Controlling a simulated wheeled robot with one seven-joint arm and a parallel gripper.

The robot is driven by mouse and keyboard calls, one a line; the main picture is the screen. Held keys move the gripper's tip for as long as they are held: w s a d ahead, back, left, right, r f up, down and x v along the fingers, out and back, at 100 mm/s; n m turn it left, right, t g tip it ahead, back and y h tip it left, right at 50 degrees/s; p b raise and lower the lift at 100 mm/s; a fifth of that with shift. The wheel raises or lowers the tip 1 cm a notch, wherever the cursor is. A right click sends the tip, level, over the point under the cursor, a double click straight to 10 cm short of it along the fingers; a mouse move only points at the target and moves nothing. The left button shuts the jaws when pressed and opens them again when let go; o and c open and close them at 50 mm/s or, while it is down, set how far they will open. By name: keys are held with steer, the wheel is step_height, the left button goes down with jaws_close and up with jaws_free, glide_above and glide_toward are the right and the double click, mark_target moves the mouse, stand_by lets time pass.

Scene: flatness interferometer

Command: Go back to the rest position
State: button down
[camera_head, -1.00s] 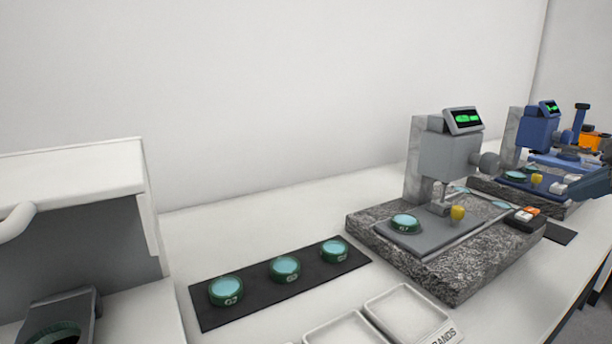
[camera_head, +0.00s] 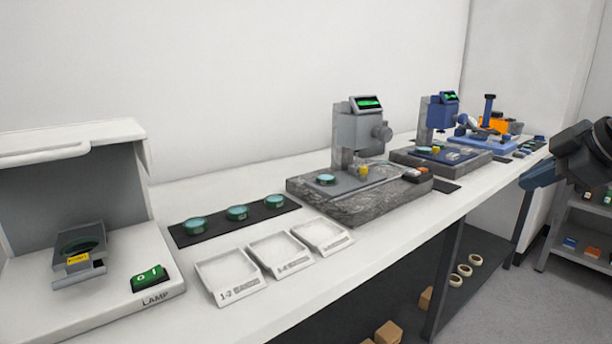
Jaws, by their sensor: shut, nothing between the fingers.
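My gripper (camera_head: 528,180), with blue fingers on a dark wrist, is at the right edge of the view, in front of the bench's front edge. Its fingers are shut with nothing held. It is apart from the bench and the instruments. Part of my dark arm behind it runs out of the frame on the right.
A grey gauge on a granite base (camera_head: 350,207) and a blue gauge (camera_head: 440,113) stand on the bench. Left are a dark mat (camera_head: 218,228) with three green-rimmed discs, three white trays (camera_head: 228,277) and a lamp housing (camera_head: 60,185). A shelf (camera_head: 585,232) stands right.

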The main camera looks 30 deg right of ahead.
steer(key=w+a+f+m+t+y+p, duration=0.25)
steer(key=w+a+t, duration=0.25)
steer(key=w+a, duration=0.65)
steer(key=a+f+m+t+h+p, duration=0.15)
steer(key=a+f+m, duration=0.6)
steer(key=a, duration=0.75)
steer(key=s+a+f+m+h+p, duration=0.1)
steer(key=s+a+f, duration=0.35)
steer(key=s, duration=0.25)
steer(key=s+a+f+p, duration=0.1)
steer(key=s+a+f, duration=0.3)
steer(key=s+a, duration=0.25)
steer(key=s+a+r+n+y+p, duration=0.1)
steer(key=s+r+n, duration=0.1)
steer(key=s, duration=0.7)
steer(key=s+r+n+y+p, duration=0.1)
steer(key=s+r+n, duration=0.1)
steer(key=s, duration=0.8)
steer(key=shift+s+a+n+g, duration=0.3)
steer(key=shift+a+n+g, duration=0.05)
steer(key=shift+n, duration=0.05)
